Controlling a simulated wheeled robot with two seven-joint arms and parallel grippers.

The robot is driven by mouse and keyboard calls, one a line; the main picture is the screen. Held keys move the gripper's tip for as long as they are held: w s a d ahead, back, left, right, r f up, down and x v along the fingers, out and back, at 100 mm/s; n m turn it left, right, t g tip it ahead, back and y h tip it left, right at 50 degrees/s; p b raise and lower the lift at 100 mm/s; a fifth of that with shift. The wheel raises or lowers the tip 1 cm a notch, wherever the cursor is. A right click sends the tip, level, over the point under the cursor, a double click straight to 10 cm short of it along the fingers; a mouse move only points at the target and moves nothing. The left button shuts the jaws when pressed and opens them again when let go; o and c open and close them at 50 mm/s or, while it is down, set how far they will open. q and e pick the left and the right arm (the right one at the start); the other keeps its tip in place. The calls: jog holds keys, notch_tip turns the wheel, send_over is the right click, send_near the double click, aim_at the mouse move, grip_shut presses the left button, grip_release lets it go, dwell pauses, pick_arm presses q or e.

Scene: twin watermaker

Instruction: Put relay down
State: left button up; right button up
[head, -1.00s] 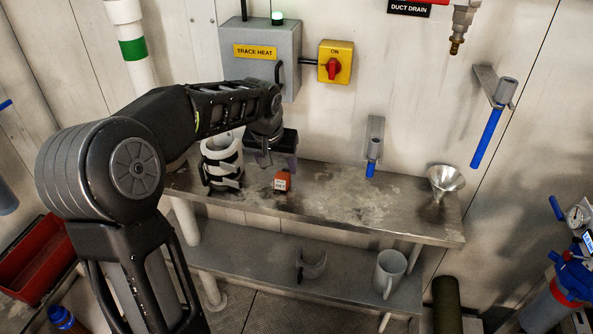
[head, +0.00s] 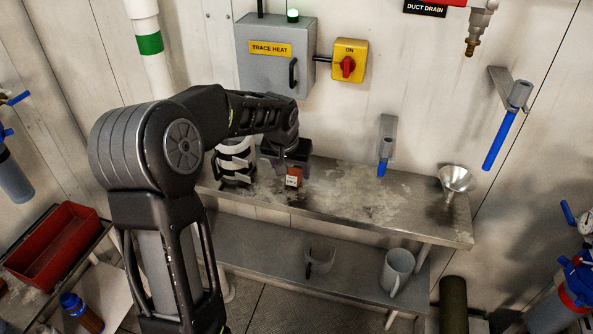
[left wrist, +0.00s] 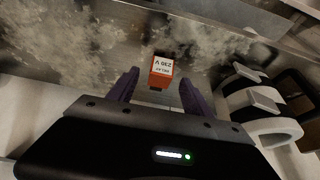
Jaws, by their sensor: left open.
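The relay is a small orange-red block (head: 293,178) with a white label, on the steel upper shelf. In the left wrist view the relay (left wrist: 160,72) shows between the two purple fingertips, with a gap on each side. My left gripper (head: 286,160) is open, at the back of the relay in the head view and partly hidden by my own wrist. In the left wrist view my left gripper (left wrist: 160,80) holds nothing. How far the fingertips reach past the relay cannot be told. My right gripper is not in view.
A metal funnel (head: 454,180) is at the shelf's right end. The upper shelf (head: 370,195) right of the relay is clear.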

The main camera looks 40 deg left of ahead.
aim_at(293, 173)
pick_arm(q)
jog(key=shift+x, duration=1.55)
grip_shut()
